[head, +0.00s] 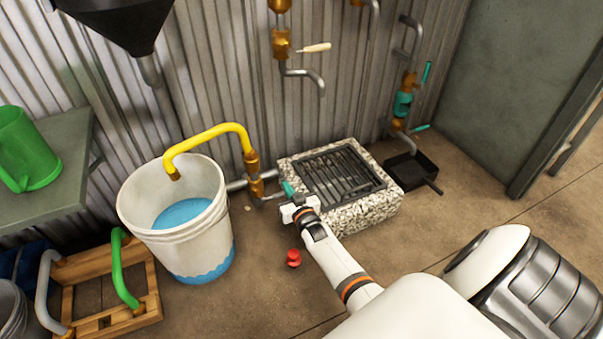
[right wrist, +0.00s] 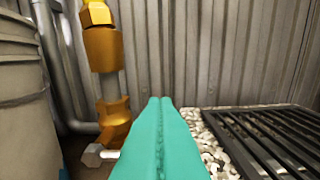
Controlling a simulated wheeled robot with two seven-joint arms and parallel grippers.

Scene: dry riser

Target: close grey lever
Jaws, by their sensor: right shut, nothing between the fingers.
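A grey lever (head: 272,197) appears as a thin grey piece on the brass valve (head: 254,172) under the yellow spout. In the right wrist view, a short grey end with a nut-like head (right wrist: 95,155) sticks out at the foot of the brass fitting (right wrist: 103,50); part of it is hidden behind my fingers. My right gripper (head: 287,187) is shut and empty, its teal fingers (right wrist: 160,102) pressed together, just right of the valve. I cannot tell whether it touches the lever. My left gripper is not in view.
A white bucket (head: 150,225) with blue water stands left of the valve. A stone-rimmed drain with a grate (head: 345,215) lies close by on the right. A red knob (head: 293,258) lies on the floor. The corrugated wall (head: 215,80) is behind. Open floor lies in front.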

